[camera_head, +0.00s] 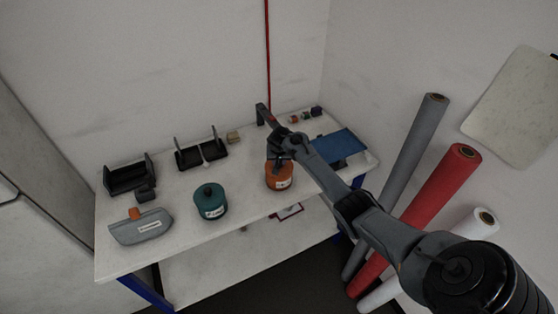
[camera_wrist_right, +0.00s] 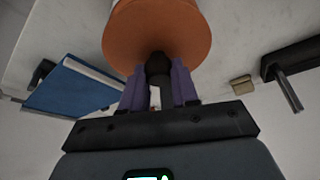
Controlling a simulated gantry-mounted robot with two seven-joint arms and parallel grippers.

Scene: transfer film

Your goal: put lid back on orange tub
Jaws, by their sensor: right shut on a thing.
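The orange tub (camera_head: 279,181) with a white label stands upright near the front edge of the table. My right gripper (camera_head: 281,157) is directly above it and hides part of its top. In the right wrist view, the purple fingers (camera_wrist_right: 160,88) are shut on the dark knob (camera_wrist_right: 158,64) of the orange lid (camera_wrist_right: 150,40). The lid is at the tub's top; I cannot tell whether it is fully seated or slightly above the rim. My left gripper is not in view.
Black holders (camera_head: 129,176) and a small tan block (camera_head: 233,137) are at the back. A blue book (camera_head: 340,145) lies right. Rolls (camera_head: 440,184) lean beside the table.

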